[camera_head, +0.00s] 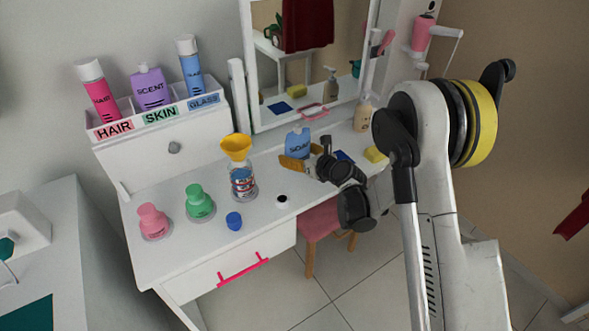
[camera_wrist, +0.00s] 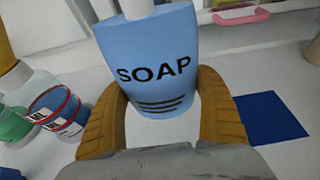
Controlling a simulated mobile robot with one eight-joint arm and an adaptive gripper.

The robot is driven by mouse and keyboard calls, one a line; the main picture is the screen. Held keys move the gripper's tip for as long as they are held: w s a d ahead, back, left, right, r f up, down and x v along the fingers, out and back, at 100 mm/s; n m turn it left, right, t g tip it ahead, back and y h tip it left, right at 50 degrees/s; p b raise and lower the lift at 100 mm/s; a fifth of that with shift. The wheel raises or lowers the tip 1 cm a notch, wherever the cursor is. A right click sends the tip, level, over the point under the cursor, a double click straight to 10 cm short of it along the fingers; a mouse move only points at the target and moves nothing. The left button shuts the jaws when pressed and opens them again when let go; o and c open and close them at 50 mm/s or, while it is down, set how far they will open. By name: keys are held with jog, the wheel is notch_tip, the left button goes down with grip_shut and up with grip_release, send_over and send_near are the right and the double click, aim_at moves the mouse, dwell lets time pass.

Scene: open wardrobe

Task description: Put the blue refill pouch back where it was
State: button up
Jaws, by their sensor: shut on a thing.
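The blue refill pouch (camera_head: 297,143), marked SOAP, is between the fingers of my gripper (camera_head: 307,164) above the back right part of the white table. In the wrist view the pouch (camera_wrist: 155,70) fills the middle, its label facing the camera and a pale spout at its top. The tan fingers of my gripper (camera_wrist: 165,125) close on it from both sides. A dark blue square (camera_wrist: 272,118) lies flat on the table to the right of the pouch. I cannot tell whether the pouch bottom touches the table.
A clear bottle with a yellow funnel (camera_head: 236,150) stands left of the pouch. Green (camera_head: 199,203) and pink (camera_head: 153,221) bottles stand further left. A blue cap (camera_head: 234,221) lies in front. A yellow block (camera_head: 375,154) and a pump bottle (camera_head: 363,114) are to the right. A mirror (camera_head: 247,60) stands behind.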

aim_at(294, 172)
jog(key=shift+w+a+f, duration=0.35)
jog(key=shift+a+f, duration=0.1)
jog(key=shift+a, duration=0.15)
notch_tip(294, 172, down, 4)
jog(key=b, duration=0.2)
jog(key=shift+b, duration=0.3)
jog(key=shift+r, duration=0.1)
jog(key=o, duration=1.4)
jog(key=shift+c, duration=0.2)
